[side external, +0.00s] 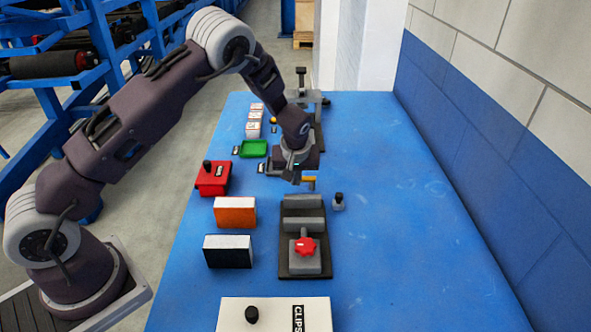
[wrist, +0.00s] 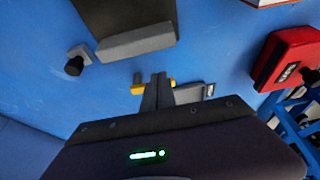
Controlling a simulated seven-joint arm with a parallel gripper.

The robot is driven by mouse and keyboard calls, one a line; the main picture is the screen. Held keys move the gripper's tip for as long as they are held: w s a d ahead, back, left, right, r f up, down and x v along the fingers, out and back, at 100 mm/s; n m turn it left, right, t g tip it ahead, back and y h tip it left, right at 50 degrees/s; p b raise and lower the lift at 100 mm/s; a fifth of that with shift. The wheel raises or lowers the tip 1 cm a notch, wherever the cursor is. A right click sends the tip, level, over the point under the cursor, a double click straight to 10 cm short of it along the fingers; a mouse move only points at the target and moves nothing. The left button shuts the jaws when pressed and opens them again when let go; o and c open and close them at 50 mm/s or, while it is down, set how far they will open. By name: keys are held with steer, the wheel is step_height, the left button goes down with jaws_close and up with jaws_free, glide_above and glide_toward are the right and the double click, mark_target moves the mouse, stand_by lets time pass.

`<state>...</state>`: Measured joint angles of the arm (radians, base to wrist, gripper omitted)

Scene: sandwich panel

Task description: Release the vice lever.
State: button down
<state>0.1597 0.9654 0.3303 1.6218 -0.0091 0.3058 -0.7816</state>
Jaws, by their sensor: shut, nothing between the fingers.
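My gripper (side external: 297,182) is just beyond that end, pointing down. In the wrist view its fingers (wrist: 157,80) are together and empty. A small yellow piece (side external: 309,180) is close beside the fingers, also in the wrist view (wrist: 137,88); I cannot tell if they touch. Which part is the vice lever is unclear.
A small grey block with a black knob (side external: 338,201) is right of the fixture. A red box (side external: 213,178), orange box (side external: 235,212), black-and-white box (side external: 228,251) and green tray (side external: 254,148) are left. A black-handled device (side external: 301,78) is behind. The table's right side is clear.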

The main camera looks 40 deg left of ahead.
steer(key=shift+x, duration=0.8)
steer(key=shift+w+a+m, duration=0.1)
steer(key=shift+a+m, duration=0.3)
steer(key=shift+m, duration=0.2)
steer(key=shift+w+a+m+t+h, duration=0.15)
steer(key=shift+a+m+t+h, duration=0.25)
steer(key=shift+m, duration=0.5)
steer(key=m, duration=0.1)
steer(key=w+a+m+h, duration=0.1)
steer(key=m, duration=0.1)
steer(key=shift+a+m, duration=0.3)
steer(key=w+m+h, duration=0.1)
steer(key=m, duration=0.1)
steer(key=w+a+m+h, duration=0.1)
steer(key=m, duration=0.1)
steer(key=shift+a+m, duration=0.15)
steer(key=shift+m, duration=0.15)
steer(key=w+m, duration=0.1)
steer(key=m, duration=0.1)
steer(key=w+m+h, duration=0.1)
steer(key=m, duration=0.1)
steer(key=shift+a+h, duration=0.2)
steer(key=shift+h, duration=0.1)
steer(key=shift+d, duration=0.1)
